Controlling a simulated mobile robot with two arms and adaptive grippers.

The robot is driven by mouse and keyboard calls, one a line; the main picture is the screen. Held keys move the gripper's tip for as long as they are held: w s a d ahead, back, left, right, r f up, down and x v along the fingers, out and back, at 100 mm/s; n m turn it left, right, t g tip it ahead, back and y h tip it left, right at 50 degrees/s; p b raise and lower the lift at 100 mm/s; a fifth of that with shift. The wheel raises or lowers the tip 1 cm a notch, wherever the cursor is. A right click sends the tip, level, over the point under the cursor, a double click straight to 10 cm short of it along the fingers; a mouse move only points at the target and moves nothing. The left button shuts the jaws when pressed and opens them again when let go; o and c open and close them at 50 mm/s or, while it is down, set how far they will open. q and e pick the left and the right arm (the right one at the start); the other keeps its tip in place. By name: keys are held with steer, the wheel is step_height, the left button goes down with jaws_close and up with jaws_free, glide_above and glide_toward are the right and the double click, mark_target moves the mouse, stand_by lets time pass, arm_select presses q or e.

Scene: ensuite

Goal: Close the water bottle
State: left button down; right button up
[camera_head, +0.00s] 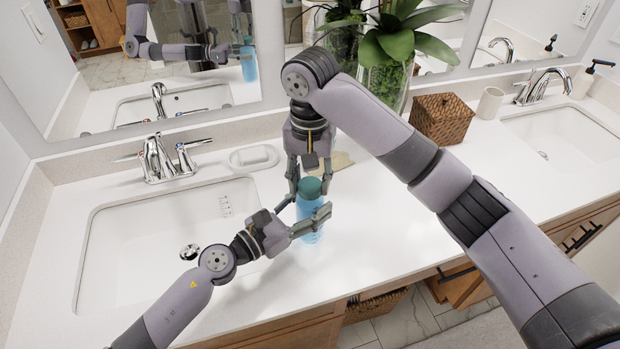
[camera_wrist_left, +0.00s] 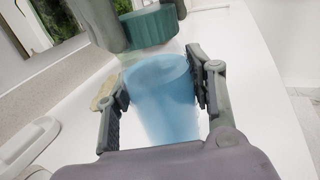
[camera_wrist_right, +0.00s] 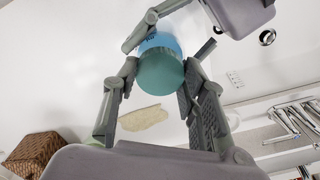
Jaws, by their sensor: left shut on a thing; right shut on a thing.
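The translucent blue water bottle (camera_head: 309,228) stands upright near the front of the white counter, right of the left sink. My left gripper (camera_head: 305,216) is shut around its upper body; the bottle (camera_wrist_left: 165,105) fills the left wrist view between both fingers. The dark teal cap (camera_head: 311,187) is above the bottle's mouth. My right gripper (camera_head: 311,178) comes from above and is shut on the cap. In the left wrist view the cap (camera_wrist_left: 150,27) looks slightly apart from the bottle's rim. In the right wrist view the cap (camera_wrist_right: 160,72) covers the bottle's mouth.
The left sink (camera_head: 150,250) and its faucet (camera_head: 165,158) lie left of the bottle. A soap dish (camera_head: 253,158) and a beige flat item (camera_head: 340,161) are behind it. Potted plants (camera_head: 388,75) and a woven box (camera_head: 443,118) stand further back.

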steer(key=m, duration=1.1)
steer(key=shift+m, duration=0.3)
steer(key=m, duration=0.3)
steer(key=shift+m, duration=0.3)
steer(key=m, duration=0.5)
steer(key=o, duration=0.7)
steer(key=shift+c, duration=0.2)
